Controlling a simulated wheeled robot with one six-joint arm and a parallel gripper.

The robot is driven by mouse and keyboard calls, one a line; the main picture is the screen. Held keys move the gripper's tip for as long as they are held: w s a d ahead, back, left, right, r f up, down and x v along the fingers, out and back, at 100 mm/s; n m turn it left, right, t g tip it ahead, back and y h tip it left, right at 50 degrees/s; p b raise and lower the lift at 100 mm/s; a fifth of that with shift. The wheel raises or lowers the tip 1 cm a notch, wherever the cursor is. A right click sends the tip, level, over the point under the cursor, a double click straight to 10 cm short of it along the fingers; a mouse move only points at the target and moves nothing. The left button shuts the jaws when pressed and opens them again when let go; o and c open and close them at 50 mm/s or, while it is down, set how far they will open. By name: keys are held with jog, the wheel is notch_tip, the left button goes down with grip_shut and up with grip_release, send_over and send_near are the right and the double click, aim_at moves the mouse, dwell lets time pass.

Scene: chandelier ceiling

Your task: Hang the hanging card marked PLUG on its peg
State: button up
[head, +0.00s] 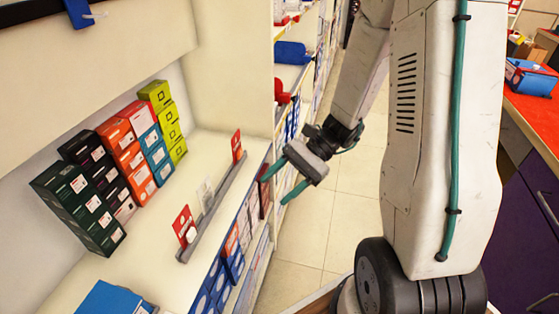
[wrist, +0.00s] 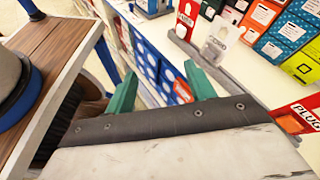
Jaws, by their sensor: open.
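The red card marked PLUG (wrist: 302,116) is at the right edge of the wrist view, partly cut off. It appears to be the red card (head: 237,147) at the far end of the grey rail (head: 215,212) in the head view. I cannot tell whether it hangs on or only stands by the rail. My gripper (head: 274,190) is open and empty, with teal fingers apart, beside the shelf front and clear of the card. In the wrist view my gripper (wrist: 160,78) has the card to its right. The peg is not clearly visible.
Another red card (head: 183,225) and a pale card (head: 206,191) are along the rail. Stacked boxes (head: 120,150) stand behind on the shelf (head: 205,145). More boxes (head: 231,252) fill the shelf below. The tiled aisle (head: 345,205) is open; a red-topped counter (head: 535,115) is at right.

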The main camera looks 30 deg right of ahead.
jog(key=w+d+f+m+t+y, duration=0.1)
jog(key=w+d+f+m+t, duration=0.4)
jog(key=w+f+m+t, duration=0.4)
jog(key=m+t+h, duration=0.2)
jog(key=m+t, duration=0.3)
send_near(243, 155)
jog(key=x, duration=0.9)
jog(key=shift+w+a+r, duration=0.15)
jog(key=shift+a, duration=0.05)
jog(key=shift+w+a, duration=0.2)
jog(key=shift+a, duration=0.1)
jog(key=c, duration=0.3)
jog(key=shift+d+r, duration=0.1)
jog(key=shift+r, duration=2.15)
jog(key=r+v, duration=0.1)
jog(key=v, duration=0.9)
